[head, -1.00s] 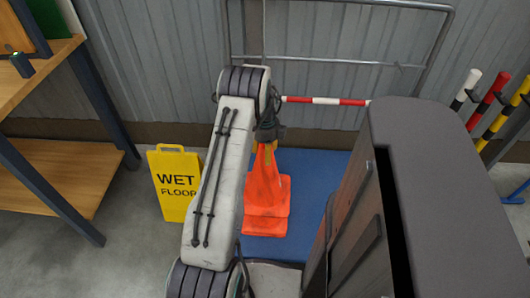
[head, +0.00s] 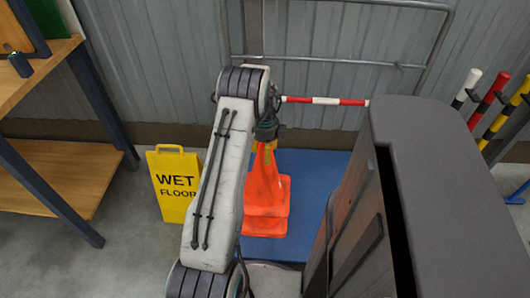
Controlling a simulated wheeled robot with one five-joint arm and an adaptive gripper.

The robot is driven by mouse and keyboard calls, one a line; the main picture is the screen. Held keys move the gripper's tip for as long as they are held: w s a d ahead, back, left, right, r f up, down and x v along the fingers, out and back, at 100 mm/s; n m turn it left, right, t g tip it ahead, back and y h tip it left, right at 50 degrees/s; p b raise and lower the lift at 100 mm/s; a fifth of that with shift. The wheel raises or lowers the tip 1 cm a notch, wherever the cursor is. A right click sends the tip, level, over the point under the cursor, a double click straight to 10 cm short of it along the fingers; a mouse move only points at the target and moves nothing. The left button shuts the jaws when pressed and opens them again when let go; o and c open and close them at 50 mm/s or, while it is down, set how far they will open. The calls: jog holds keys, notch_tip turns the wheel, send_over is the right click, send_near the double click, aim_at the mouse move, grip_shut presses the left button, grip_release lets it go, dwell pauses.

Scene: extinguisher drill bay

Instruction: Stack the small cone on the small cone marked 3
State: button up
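Two orange cones show in the middle of the head view, one over the other, on a blue mat (head: 312,170). The upper cone (head: 264,180) has its base edge just above that of the lower cone (head: 262,226), and the two look nested and upright. No number 3 can be read on either. My gripper (head: 266,143) is at the tip of the upper cone, pointing down. Yellow patches show beside the tip. My arm hides the left side of the cones, and the fingers are too small and covered to tell whether they grip.
A yellow wet floor sign (head: 174,185) stands left of my arm. A wooden shelf unit (head: 60,170) is at the far left. A metal rail with a red and white bar (head: 325,101) is behind the mat. Striped posts (head: 490,95) stand at the right.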

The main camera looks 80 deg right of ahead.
jog(key=shift+f, duration=0.1)
dwell(0.3)
jog(key=shift+f+b, duration=4.95)
jog(key=shift+f, duration=1.75)
jog(key=o, duration=1.2)
jog(key=shift+r, duration=0.1)
notch_tip(320, 180, up, 12)
jog(key=shift+f, duration=0.1)
jog(key=shift+w, duration=0.1)
